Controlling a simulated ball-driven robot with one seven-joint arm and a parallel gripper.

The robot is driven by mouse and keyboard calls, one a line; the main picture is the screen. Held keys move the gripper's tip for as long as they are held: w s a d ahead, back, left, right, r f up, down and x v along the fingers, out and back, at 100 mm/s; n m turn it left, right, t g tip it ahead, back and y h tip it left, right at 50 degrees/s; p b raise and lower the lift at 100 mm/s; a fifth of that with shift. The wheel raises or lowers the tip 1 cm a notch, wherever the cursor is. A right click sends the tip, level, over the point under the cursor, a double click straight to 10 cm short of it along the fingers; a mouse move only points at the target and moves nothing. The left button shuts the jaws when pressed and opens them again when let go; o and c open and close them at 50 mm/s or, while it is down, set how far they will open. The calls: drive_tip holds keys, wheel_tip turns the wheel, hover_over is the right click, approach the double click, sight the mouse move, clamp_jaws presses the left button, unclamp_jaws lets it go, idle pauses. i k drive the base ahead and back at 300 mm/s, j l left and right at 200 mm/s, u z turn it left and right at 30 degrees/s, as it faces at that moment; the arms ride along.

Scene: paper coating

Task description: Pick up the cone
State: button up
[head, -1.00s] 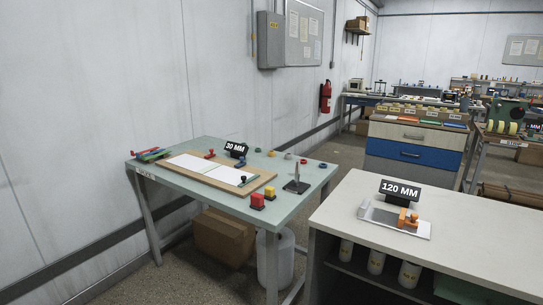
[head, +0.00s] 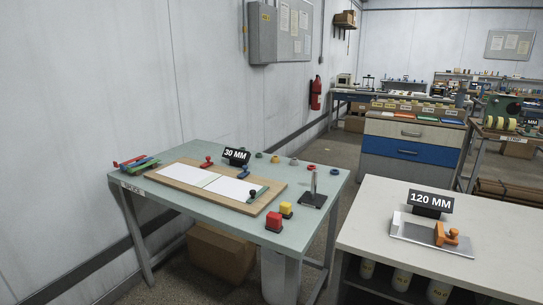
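I cannot pick out a clear cone in the head view. A dark stand with an upright grey pin (head: 313,188) is at the right end of the green table (head: 300,235). Several small coloured rings or caps, among them a blue ring (head: 309,169), lie along that table's back edge; they are too small to tell their shape. Several white labelled containers, one of them a white container (head: 438,291), stand under the white table (head: 370,215) at the right. My gripper is not in view.
A tray with an orange piece (head: 446,234) sits by the 120 MM sign (head: 431,202). A floor gap separates the two tables.

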sight(275, 159)
drive_tip(key=i+j, duration=0.2)
drive_tip(key=j, duration=0.15)
drive_tip(key=i+j+z, duration=0.1)
drive_tip(key=i+j, duration=0.3)
drive_tip(key=j, duration=0.35)
drive_tip(key=i+j+z, duration=0.15)
drive_tip(key=j, duration=0.25)
drive_tip(key=i+j, duration=0.25)
drive_tip(key=j, duration=0.15)
drive_tip(key=i+j+z, duration=0.1)
drive_tip(key=j, duration=0.3)
drive_tip(key=i, duration=0.1)
